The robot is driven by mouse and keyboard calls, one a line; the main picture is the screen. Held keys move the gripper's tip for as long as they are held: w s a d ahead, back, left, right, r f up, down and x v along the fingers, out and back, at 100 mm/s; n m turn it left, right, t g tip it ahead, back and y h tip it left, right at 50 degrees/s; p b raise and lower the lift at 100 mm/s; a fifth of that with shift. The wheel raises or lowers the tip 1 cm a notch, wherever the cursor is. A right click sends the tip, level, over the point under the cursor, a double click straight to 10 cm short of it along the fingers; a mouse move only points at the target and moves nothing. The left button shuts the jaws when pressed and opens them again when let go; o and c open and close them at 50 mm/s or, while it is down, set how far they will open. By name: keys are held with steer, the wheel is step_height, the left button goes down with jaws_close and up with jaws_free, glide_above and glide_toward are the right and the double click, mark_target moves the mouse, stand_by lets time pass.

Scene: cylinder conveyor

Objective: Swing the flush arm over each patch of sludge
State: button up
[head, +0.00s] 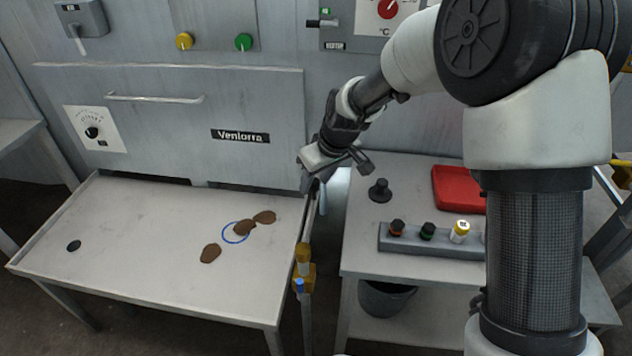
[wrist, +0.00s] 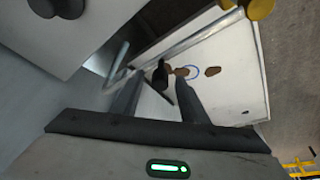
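Brown sludge patches lie on the pale table: one at the back (head: 265,217), one in the middle (head: 243,228) overlapping a blue ring (head: 235,232), and one nearer the front (head: 210,254). The flush arm appears to be the thin pipe (wrist: 195,38) running along the table's right edge from a yellow fitting (head: 303,268). A dark handle-like piece (wrist: 160,74) shows near the pipe's far end. My gripper (head: 314,183) is above the table's back right corner. In the wrist view, its fingers (wrist: 158,88) are spread, with the dark piece between or beyond them; contact is unclear.
The pale table (head: 130,240) has a dark round spot (head: 74,246) at left. A grey cabinet wall (head: 170,130) rises behind. A side bench at right holds a black knob-like object (head: 380,190), a red tray (head: 455,188) and a rack of bottles (head: 400,243). A bucket (head: 385,300) stands below.

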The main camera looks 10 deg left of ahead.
steer(key=shift+f, duration=0.15)
jaws_close()
steer(key=shift+a, duration=0.1)
steer(key=shift+a+n, duration=0.7)
steer(key=shift+a, duration=0.1)
steer(key=s+a+n+g+y+p, duration=0.1)
steer(key=s+a+n+g, duration=0.1)
steer(key=a+n, duration=0.3)
steer(key=shift+s+a, duration=0.4)
steer(key=shift+a, duration=0.5)
